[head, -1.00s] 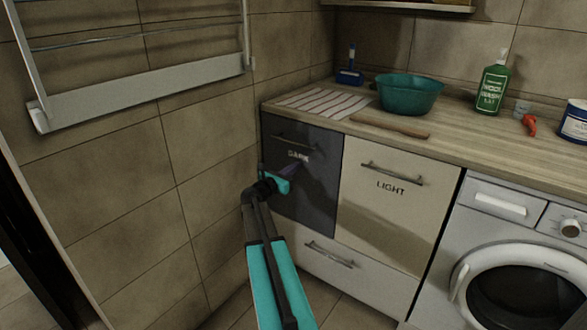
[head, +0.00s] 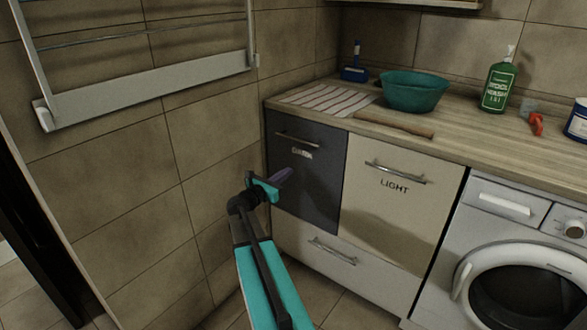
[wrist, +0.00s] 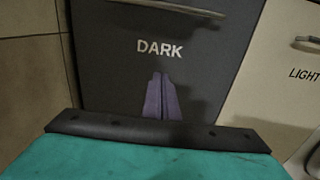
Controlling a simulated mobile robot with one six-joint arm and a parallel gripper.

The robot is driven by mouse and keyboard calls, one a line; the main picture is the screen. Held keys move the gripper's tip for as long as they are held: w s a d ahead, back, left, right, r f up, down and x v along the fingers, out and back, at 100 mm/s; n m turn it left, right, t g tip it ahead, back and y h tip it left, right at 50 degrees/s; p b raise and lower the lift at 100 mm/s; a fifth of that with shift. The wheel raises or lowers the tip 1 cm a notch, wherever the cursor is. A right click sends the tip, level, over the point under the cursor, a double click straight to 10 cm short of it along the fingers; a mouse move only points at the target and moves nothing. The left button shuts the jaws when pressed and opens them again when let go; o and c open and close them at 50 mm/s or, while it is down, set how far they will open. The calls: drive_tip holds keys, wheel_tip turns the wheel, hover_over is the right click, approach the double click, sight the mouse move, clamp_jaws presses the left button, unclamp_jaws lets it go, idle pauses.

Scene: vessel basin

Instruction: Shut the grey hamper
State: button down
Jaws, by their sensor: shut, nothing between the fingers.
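The grey hamper (head: 318,176) is the dark front marked DARK, at the left end of the counter unit, with a bar handle (head: 298,138) near its top. In the head view its front looks level with the cream front beside it. In the wrist view the hamper front (wrist: 110,70) fills the middle, with its lettering above my fingers. My gripper (head: 284,176) is shut and empty, its purple fingers pointing at the hamper front below the handle. My gripper also shows in the wrist view (wrist: 161,97). I cannot tell whether the fingertips touch the front.
The cream LIGHT front (head: 386,200) is to the right, with a white drawer (head: 330,255) below and a washing machine (head: 520,250) beyond. A teal basin (head: 413,92) and a wooden stick (head: 393,124) lie on the counter. A tiled wall and drying rack (head: 150,92) are at left.

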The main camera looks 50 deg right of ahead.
drive_tip(key=a, duration=0.6)
drive_tip(key=shift+s, duration=0.15)
drive_tip(key=shift+p, duration=0.3)
drive_tip(key=w+a+f+n+t+y+p, duration=0.25)
drive_tip(key=a+f+p, duration=0.4)
drive_tip(key=a, duration=0.55)
drive_tip(key=s+a+f+m+g+y+p, duration=0.2)
drive_tip(key=s+a+f+y+p, duration=0.35)
drive_tip(key=a+f, duration=0.7)
drive_tip(key=s+a+f+m+g+y+p, duration=0.1)
drive_tip(key=s+a+f+m+g+y, duration=0.2)
drive_tip(key=s+a+m, duration=0.6)
drive_tip(key=s+a+f+m+g+y+p, duration=0.1)
drive_tip(key=s+a+f+m+g+y, duration=0.3)
drive_tip(key=s+a, duration=1.4)
wheel_tip(320, 180, down, 6)
drive_tip(key=m+y, duration=0.3)
drive_tip(key=m, duration=0.3)
drive_tip(key=shift+s+p, duration=0.35)
drive_tip(key=shift+s, duration=0.05)
